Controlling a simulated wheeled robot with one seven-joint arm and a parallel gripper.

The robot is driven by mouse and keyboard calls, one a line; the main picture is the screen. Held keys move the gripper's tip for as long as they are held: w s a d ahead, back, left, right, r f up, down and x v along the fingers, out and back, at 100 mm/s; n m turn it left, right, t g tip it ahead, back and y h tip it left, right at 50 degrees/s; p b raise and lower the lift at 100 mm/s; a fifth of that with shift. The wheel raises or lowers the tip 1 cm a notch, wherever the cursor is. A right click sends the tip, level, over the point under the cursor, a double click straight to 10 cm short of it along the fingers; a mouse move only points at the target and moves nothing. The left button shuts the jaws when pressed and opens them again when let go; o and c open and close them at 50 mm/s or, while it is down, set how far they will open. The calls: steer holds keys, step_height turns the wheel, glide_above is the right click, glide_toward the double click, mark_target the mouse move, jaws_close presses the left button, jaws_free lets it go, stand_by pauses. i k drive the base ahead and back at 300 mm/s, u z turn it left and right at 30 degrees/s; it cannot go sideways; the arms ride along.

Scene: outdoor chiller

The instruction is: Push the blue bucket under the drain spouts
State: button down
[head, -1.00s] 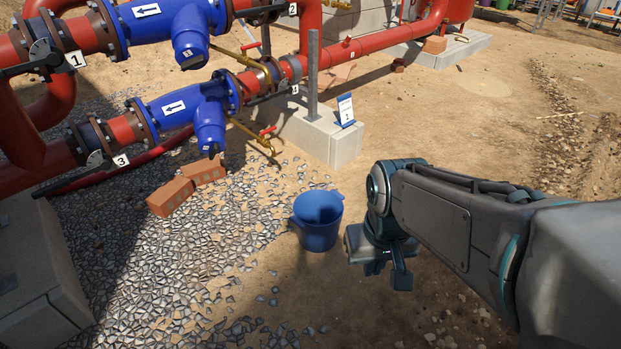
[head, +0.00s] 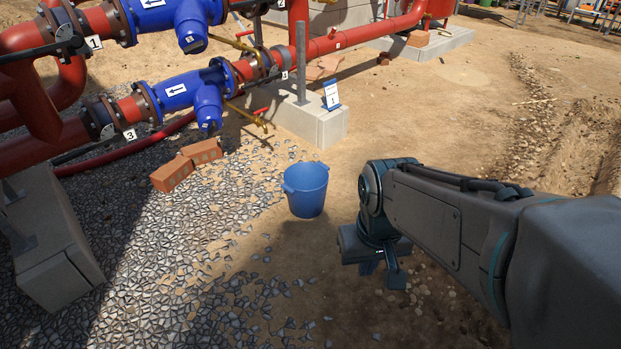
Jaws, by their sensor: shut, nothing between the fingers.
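The blue bucket (head: 306,192) stands upright on the ground at the gravel's edge, in the middle of the head view.
Two bricks (head: 187,164) lie on the gravel left of the bucket. A concrete block (head: 310,124) with a small sign stands behind it. Red pipes with blue strainers (head: 180,92) run above the gravel. A grey plinth (head: 55,245) is at left. Bare ground lies right of the bucket.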

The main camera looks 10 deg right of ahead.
mark_target(305, 184)
steer(key=z, duration=0.25)
steer(key=k, duration=0.3)
steer(key=u, duration=1.25)
steer(key=i, duration=2.1)
steer(key=z, duration=1.45)
steer(key=i, duration=0.3)
steer(key=z, duration=0.2)
